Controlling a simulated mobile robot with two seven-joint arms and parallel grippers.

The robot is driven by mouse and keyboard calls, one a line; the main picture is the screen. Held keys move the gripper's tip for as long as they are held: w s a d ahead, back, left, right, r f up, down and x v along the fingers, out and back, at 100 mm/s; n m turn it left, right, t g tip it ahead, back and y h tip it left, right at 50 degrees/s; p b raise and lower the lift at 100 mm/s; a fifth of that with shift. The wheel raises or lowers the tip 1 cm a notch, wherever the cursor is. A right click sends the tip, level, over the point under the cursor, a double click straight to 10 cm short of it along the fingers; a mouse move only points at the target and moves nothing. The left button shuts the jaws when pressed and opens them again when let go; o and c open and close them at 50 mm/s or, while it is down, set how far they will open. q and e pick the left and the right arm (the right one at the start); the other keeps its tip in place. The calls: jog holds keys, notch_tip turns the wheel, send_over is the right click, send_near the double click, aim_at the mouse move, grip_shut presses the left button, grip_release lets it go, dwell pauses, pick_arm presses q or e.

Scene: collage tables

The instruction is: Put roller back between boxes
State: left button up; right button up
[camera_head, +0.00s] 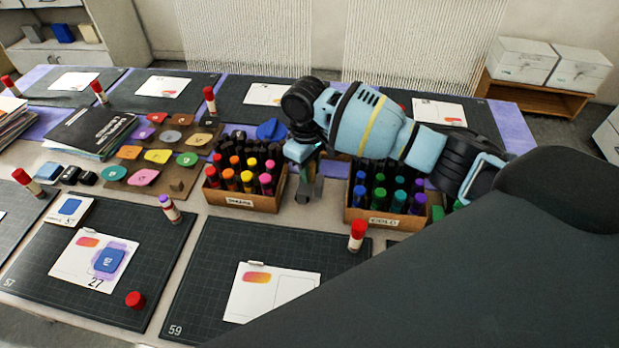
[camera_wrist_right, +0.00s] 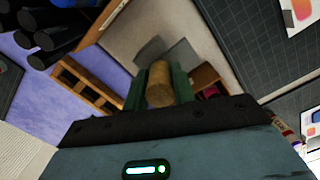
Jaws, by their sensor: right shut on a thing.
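My right gripper (camera_head: 308,188) points down in the gap between two open cardboard boxes of markers. The warm-coloured marker box (camera_head: 240,202) is left of it and the cool-coloured one (camera_head: 385,220) is right of it. In the right wrist view, the green fingers of the gripper (camera_wrist_right: 159,88) are shut on a tan, wood-like cylindrical handle (camera_wrist_right: 160,84), which I take as the roller. The rest of the roller is hard to make out in the head view. Whether it touches the table is unclear. My left gripper is not in view.
A dark cutting mat (camera_head: 215,265) with a card lies in front of the boxes. A red-capped glue stick (camera_head: 357,236) stands before the right box. Coloured pads (camera_head: 158,156) and a stack of black folders (camera_head: 90,132) are to the left.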

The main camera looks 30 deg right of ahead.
notch_tip(320, 180, down, 3)
jog(key=shift+s+f, duration=0.1)
jog(key=shift+f, duration=0.1)
jog(key=shift+f, duration=0.2)
